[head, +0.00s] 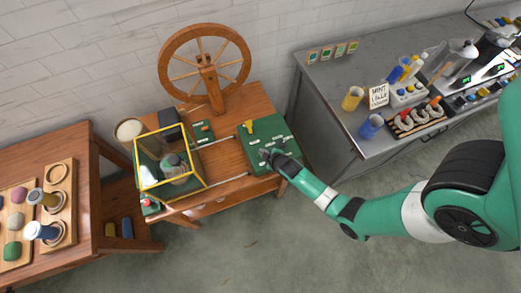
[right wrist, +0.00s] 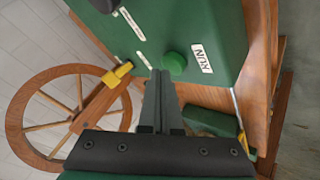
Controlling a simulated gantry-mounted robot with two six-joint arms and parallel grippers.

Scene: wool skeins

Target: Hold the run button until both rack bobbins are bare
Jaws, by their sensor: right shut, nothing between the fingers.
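The green control box (head: 270,130) sits on the wooden bench, and the wrist view shows its face (right wrist: 205,25). The round green button (right wrist: 175,64) is on that face beside the white RUN label (right wrist: 202,58). My right gripper (head: 266,156) is shut and empty at the box. In the wrist view its fingertips (right wrist: 160,73) are right beside the button; I cannot tell if they touch or press it. A yellow-framed guard (head: 137,165) encloses wound greyish wool (head: 172,163). I cannot clearly make out the rack bobbins or how much wool they carry. My left gripper is out of view.
A spinning wheel (head: 205,60) stands behind, also in the wrist view (right wrist: 22,130). A yellow lever (head: 248,126) rises from the box. The left table (head: 75,145) holds trays with wool balls and spools. The right grey bench (head: 330,85) carries cups and a skein tray.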

